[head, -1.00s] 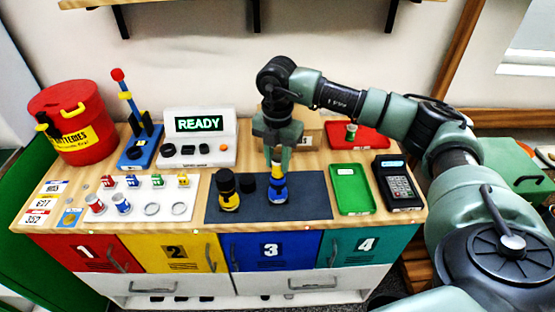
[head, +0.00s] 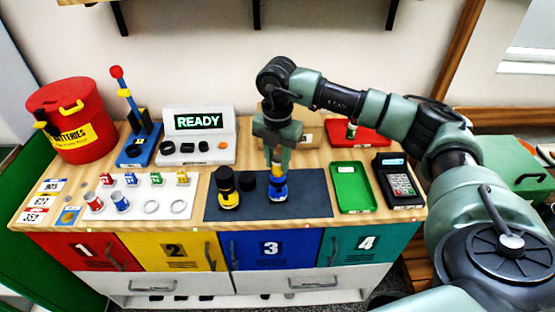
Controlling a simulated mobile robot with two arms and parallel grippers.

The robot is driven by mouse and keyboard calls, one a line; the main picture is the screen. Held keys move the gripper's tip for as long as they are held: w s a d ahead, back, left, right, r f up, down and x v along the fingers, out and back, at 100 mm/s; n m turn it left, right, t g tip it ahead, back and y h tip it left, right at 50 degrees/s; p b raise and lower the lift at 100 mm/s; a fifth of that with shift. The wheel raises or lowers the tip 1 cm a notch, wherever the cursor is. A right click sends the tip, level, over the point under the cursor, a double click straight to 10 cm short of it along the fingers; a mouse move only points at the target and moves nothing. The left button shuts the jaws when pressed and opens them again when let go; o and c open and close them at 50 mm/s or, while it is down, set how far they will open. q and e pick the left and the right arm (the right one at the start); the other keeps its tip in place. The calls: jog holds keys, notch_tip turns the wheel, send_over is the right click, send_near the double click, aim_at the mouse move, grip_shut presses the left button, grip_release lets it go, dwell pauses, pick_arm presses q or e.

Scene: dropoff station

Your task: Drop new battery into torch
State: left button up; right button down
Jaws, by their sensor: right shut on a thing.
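A second torch, yellow and black (head: 228,190), stands further left. My left gripper is not in view.
A red battery bin (head: 95,143), a blue lever press (head: 140,150) and a READY display (head: 199,122) stand behind. A green tray (head: 352,188), red tray (head: 370,136) and card terminal (head: 398,182) are right.

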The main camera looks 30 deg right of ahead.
jog(key=shift+f+b, duration=0.6)
jog(key=shift+f, duration=0.3)
dwell(0.8)
jog(key=shift+s+f, duration=0.1)
jog(key=shift+f, duration=0.05)
